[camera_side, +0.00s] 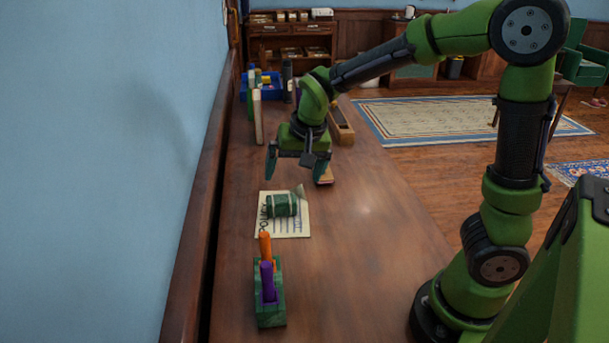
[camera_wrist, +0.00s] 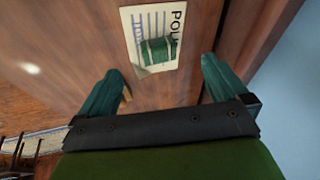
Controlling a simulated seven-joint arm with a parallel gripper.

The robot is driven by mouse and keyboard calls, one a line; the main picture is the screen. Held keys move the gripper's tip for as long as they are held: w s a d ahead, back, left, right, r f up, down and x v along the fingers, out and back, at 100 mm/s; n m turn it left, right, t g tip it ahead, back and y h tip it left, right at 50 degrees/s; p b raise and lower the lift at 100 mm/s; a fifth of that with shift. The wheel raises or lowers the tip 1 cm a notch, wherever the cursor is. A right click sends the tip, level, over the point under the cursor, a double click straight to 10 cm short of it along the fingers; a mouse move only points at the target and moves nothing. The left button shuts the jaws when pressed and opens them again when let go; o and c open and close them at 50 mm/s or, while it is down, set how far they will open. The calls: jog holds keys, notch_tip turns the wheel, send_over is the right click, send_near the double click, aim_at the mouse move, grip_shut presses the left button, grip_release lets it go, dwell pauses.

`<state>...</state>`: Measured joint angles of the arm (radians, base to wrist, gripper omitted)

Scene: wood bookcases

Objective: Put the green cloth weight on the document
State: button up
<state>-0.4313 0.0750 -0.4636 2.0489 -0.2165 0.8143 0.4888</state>
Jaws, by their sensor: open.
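The green cloth weight (camera_side: 281,205) lies on the document (camera_side: 290,226), a cream sheet with large letters and ruled lines, on the wooden tabletop. One corner of the sheet curls up at its far edge. In the wrist view the weight (camera_wrist: 156,51) rests on the sheet (camera_wrist: 151,20), between and beyond the fingers. My gripper (camera_side: 294,176) is open and empty, above the table and behind the document in the side view. Its two green fingers (camera_wrist: 160,88) are spread apart and do not touch the weight.
A green holder (camera_side: 271,309) with orange and purple upright items stands at the near end. Books (camera_side: 257,116), a blue bin (camera_side: 262,92) and a wooden tray (camera_side: 340,125) stand behind the gripper. A small wooden item (camera_side: 324,177) sits beside it. The table's right side is clear.

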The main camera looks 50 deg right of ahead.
jog(key=s+a+r+n+t+y, duration=0.1)
jog(key=s+r, duration=0.3)
jog(key=s, duration=0.4)
jog(key=s+a+r+n+t+y, duration=0.1)
jog(key=s+a+r+n+t, duration=0.1)
jog(key=s, duration=0.5)
jog(key=shift+s+a+r+n+y, duration=0.35)
jog(key=shift+a+r+n, duration=0.35)
jog(key=shift+a+r, duration=0.15)
